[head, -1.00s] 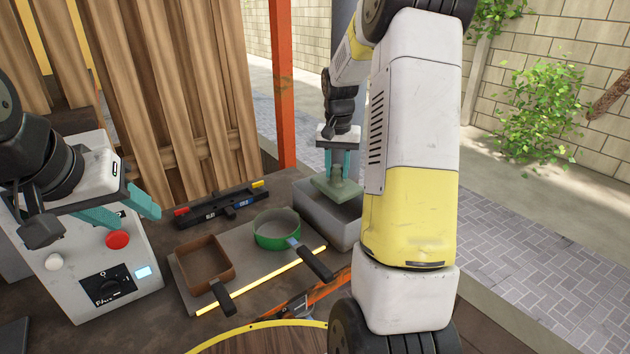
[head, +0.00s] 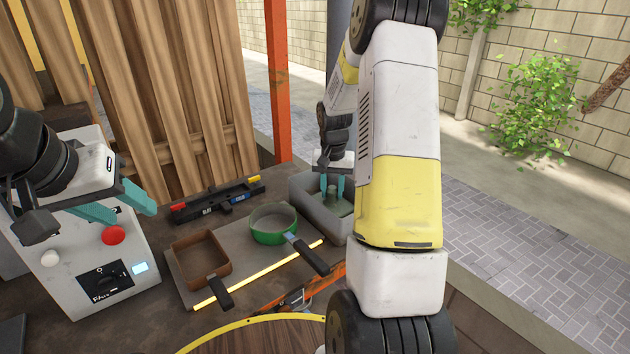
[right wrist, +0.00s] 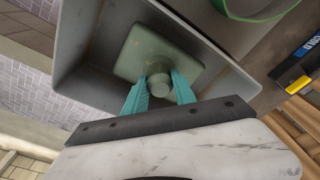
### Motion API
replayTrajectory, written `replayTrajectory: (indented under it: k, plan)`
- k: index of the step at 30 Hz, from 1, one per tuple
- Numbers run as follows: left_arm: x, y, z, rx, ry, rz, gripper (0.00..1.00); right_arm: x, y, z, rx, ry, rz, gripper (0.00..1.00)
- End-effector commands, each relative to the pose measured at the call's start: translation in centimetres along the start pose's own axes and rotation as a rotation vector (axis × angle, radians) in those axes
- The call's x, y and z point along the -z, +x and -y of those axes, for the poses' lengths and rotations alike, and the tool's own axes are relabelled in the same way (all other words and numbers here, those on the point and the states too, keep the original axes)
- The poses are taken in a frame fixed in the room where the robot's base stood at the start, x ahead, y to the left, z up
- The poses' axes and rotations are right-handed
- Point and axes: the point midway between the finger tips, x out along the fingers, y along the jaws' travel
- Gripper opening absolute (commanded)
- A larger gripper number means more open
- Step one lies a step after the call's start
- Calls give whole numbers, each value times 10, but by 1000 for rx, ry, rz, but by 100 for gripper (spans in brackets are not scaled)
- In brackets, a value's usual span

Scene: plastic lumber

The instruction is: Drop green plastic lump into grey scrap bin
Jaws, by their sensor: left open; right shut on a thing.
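The green plastic lump (right wrist: 140,52) is a flat square slab with a round knob on top. My right gripper (right wrist: 160,88) is shut on the knob. In the head view the lump (head: 340,207) is inside the grey scrap bin (head: 308,198), below its rim. The bin's walls also show around the lump in the right wrist view (right wrist: 82,60). Whether the lump touches the bin floor I cannot tell. My left gripper (head: 122,205) is open and empty at the left, by the white control box.
A brown square pan (head: 200,258) and a green round pan (head: 273,224) sit on a grey plate with a glowing front strip. The white control box (head: 90,270) with a red button stands at the left.

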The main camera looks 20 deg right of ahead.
Motion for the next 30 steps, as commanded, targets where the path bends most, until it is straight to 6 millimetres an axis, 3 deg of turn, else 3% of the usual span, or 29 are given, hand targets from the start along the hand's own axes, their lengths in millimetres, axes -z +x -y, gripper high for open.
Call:
replayTrajectory:
  k: [12, 13, 15, 16, 26, 30]
  plan:
    - [0, 0, 0, 0, 0, 0, 49, -1, 9, 0, 0, 0, -1, 0]
    - [0, 0, 0, 0, 0, 0, 49, -1, 10, 0, 0, 0, 1, 38]
    - [0, 0, 0, 0, 0, 0, 49, -1, 10, 0, 0, 0, 1, 52]
    - [0, 0, 0, 0, 0, 0, 49, -1, 10, 0, 0, 0, 1, 54]
    - [0, 0, 0, 0, 0, 0, 49, -1, 8, 0, 0, 0, 0, 54]
    - [0, 0, 0, 0, 0, 0, 49, 1, -7, 0, 1, 0, -3, 54]
